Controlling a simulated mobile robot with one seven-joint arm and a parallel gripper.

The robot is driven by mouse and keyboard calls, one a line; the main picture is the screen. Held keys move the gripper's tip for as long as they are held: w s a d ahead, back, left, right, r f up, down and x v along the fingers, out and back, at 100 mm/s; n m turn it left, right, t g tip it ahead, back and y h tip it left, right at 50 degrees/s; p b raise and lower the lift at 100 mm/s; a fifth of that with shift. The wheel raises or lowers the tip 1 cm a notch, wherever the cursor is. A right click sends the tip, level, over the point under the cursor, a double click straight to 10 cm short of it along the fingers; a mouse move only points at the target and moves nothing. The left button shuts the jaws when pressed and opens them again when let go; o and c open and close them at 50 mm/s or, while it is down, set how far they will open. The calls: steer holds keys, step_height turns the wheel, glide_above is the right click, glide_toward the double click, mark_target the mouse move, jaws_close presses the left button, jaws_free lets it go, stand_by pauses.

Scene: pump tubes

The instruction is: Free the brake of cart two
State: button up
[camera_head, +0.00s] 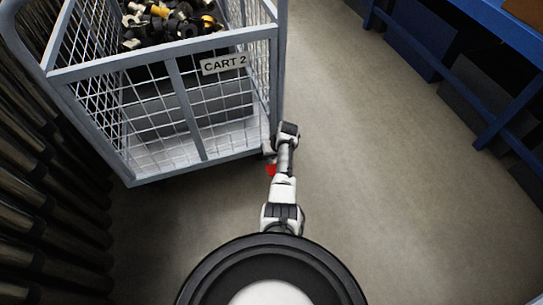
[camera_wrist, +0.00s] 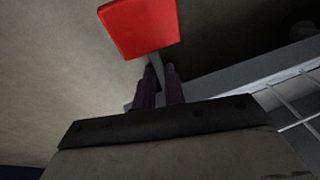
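Cart two is a grey wire-mesh cage cart with a "CART 2" sign (camera_head: 223,64) on its near side. A red brake pedal (camera_head: 271,170) shows low at the cart's near right corner, beside my arm. In the wrist view the red pedal (camera_wrist: 140,25) is large, just beyond my dark fingers, with a thin grey stem below it. My gripper (camera_wrist: 161,72) points at the pedal. The stem shows in the narrow gap between the fingers; whether they touch it I cannot tell. In the head view my arm hides the gripper.
The cart holds a dark bin with black and yellow parts (camera_head: 160,14). A blue bench frame (camera_head: 500,120) is at the upper right. The floor (camera_head: 400,190) right of the cart is clear.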

steer(key=o, duration=0.4)
steer(key=p+v, duration=0.4)
steer(key=v, duration=1)
